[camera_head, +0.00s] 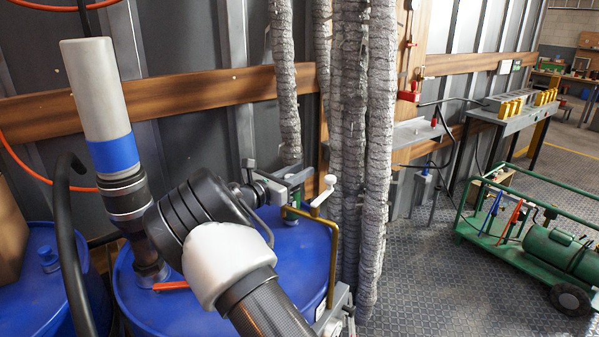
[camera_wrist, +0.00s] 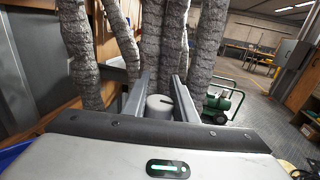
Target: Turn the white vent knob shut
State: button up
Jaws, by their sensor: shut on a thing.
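My gripper (camera_head: 296,184) is over the rear right part of a blue drum (camera_head: 225,262), below the grey wrapped hoses. In the wrist view, the white vent knob (camera_wrist: 160,106) stands between my two fingers (camera_wrist: 160,98). It is a short round knob with a dark line on its top. The fingers are shut on its sides. In the head view, the fingers largely hide the knob, and a green fitting shows just below them. A white crank-like handle (camera_head: 325,190) stands just right of my gripper, by a brass-coloured bent pipe (camera_head: 333,250).
Thick grey wrapped hoses (camera_head: 350,130) hang close behind my gripper. A grey and blue cylinder (camera_head: 100,105) stands upright on the drum at left. A green cart (camera_head: 540,235) and a grey bench (camera_head: 495,112) stand at right. The floor between is mostly clear.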

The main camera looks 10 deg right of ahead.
jog(key=m+g+h, duration=0.1)
jog(key=m+g, duration=0.1)
jog(key=s+m+g+h, duration=0.1)
jog(key=g, duration=0.2)
jog(key=m+g+h+p, duration=0.1)
jog(key=m+g, duration=0.1)
jog(key=g, duration=0.1)
jog(key=shift+s+d+f+m, duration=0.1)
jog(key=shift+s+d+m, duration=0.2)
jog(key=shift+s+d, duration=0.05)
jog(key=shift+s+g, duration=0.1)
jog(key=shift+g, duration=0.2)
jog(key=o, duration=1)
jog(key=shift+o, duration=0.2)
